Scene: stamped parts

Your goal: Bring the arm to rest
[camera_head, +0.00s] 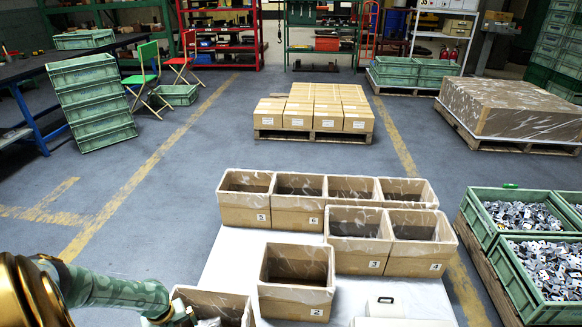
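My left arm comes in from the lower left, gold and green. Its gripper (185,314) is at the bottom edge, at the left side of a lined cardboard box (238,303). The fingers are small and cut by the frame, so I cannot see whether they are apart or holding anything. Something pale shows inside that box. My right gripper is not in view.
Lined cardboard boxes, such as number 2 (292,307), 3 (360,262) and 5 (243,217), stand on a white table (237,262). A white device (385,308) sits at front right. Green crates (511,274) of stamped metal parts stand at right.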

